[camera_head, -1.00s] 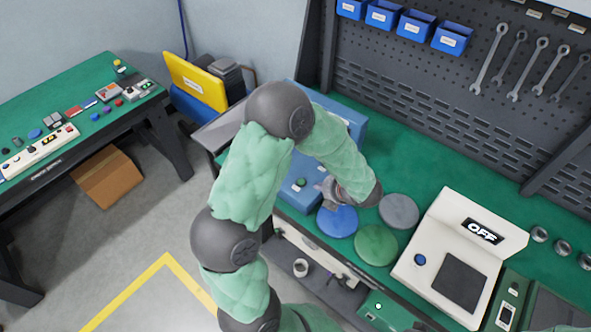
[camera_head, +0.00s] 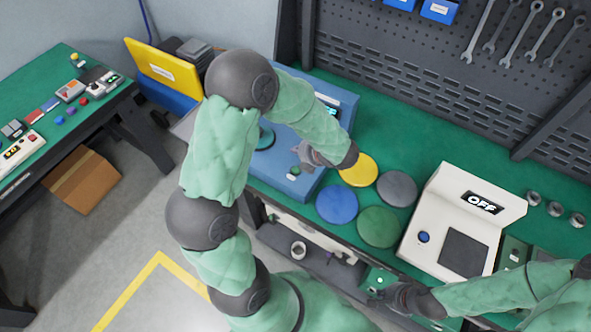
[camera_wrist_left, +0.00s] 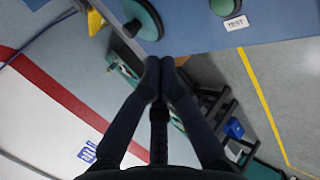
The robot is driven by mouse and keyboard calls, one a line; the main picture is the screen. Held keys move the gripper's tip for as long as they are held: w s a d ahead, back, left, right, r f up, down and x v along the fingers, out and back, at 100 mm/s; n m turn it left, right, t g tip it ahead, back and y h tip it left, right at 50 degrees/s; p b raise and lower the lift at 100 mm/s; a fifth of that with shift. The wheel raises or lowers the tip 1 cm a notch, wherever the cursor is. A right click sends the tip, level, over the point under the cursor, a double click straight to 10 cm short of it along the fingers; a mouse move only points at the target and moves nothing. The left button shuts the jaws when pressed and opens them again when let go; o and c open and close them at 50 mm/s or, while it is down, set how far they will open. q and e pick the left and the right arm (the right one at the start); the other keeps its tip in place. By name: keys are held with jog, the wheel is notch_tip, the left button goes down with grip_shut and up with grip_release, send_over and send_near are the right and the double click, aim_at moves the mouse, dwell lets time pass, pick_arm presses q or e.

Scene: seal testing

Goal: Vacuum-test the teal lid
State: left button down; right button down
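The teal lid (camera_head: 265,136) sits on the blue test machine (camera_head: 340,96), partly hidden by my left arm. A teal disc with a dark knob, likely the lid, also shows in the left wrist view (camera_wrist_left: 146,17). A green button (camera_head: 294,170) is at the machine's front; it shows in the left wrist view (camera_wrist_left: 222,5) beside a TEST label (camera_wrist_left: 236,23). My left gripper (camera_head: 303,152) is close to the button; its fingertips (camera_wrist_left: 160,62) meet with nothing between them. My right gripper (camera_head: 378,297) is at the bench's front edge; its fingers are too small to read.
Yellow (camera_head: 358,170), grey (camera_head: 397,188), blue (camera_head: 337,204) and green (camera_head: 379,227) discs lie right of the machine. A white device (camera_head: 470,205) reading OFF stands beyond them. A pegboard (camera_head: 430,80) with wrenches rises behind. A side table (camera_head: 45,105) stands left.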

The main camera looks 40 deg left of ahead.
pick_arm(q)
jog(key=b, duration=0.7)
send_over(297, 171)
jog(key=shift+f, duration=4.1)
jog(key=shift+f, duration=0.15)
jog(key=shift+f, duration=0.3)
jog(key=shift+f+b, duration=0.3)
jog(key=shift+f, duration=0.05)
jog(key=shift+d, duration=0.1)
jog(key=shift+r+p, duration=0.8)
jog(key=shift+p, duration=0.2)
